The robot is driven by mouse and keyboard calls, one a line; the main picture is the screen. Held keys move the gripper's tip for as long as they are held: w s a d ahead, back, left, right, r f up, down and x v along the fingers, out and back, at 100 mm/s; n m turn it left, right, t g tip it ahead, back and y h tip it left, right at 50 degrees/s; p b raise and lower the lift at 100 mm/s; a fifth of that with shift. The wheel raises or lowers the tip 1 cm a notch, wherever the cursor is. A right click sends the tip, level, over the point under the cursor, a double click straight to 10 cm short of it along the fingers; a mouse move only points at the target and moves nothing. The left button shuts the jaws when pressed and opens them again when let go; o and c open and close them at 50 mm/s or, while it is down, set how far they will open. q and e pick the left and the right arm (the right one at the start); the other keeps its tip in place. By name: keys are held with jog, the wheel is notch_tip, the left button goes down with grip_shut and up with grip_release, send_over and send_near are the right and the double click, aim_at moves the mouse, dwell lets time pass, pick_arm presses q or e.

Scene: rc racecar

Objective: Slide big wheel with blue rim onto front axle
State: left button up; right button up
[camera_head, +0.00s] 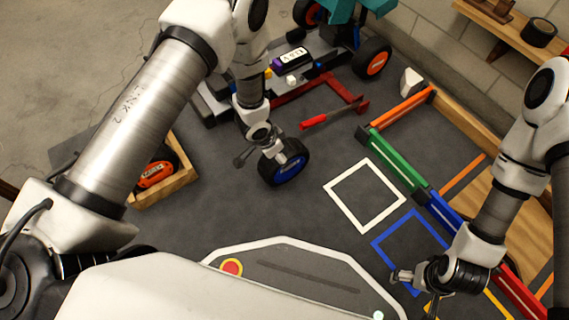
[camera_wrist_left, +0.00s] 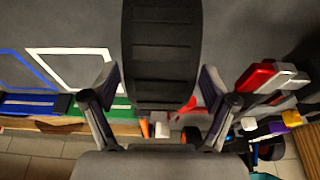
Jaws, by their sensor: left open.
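The big wheel with blue rim (camera_head: 291,170) stands upright on the grey mat in the head view, its rim facing the lower right. In the left wrist view its black tread (camera_wrist_left: 160,55) fills the space between the fingers. My left gripper (camera_head: 262,148) is open, with its fingers on either side of the tyre; the fingers also show in the left wrist view (camera_wrist_left: 160,85). The racecar (camera_head: 292,58) is behind, partly hidden by my left arm; I cannot make out the front axle. My right gripper (camera_head: 405,276) is at the lower right, near the blue square, its finger opening unclear.
A red-handled tool (camera_head: 335,115) lies between wheel and car. A wooden box (camera_head: 180,183) holding an orange and black object is at left. A rack with coloured bars (camera_head: 395,155) runs along the right. Mat around the white square (camera_head: 340,205) is clear.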

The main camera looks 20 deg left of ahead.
pick_arm(q)
jog(key=shift+c, duration=0.3)
jog(key=shift+r, duration=0.1)
jog(key=c, duration=1.3)
jog(key=shift+r+p, duration=2.3)
jog(key=shift+p, duration=0.25)
jog(key=shift+c, duration=0.2)
jog(key=shift+f, duration=0.1)
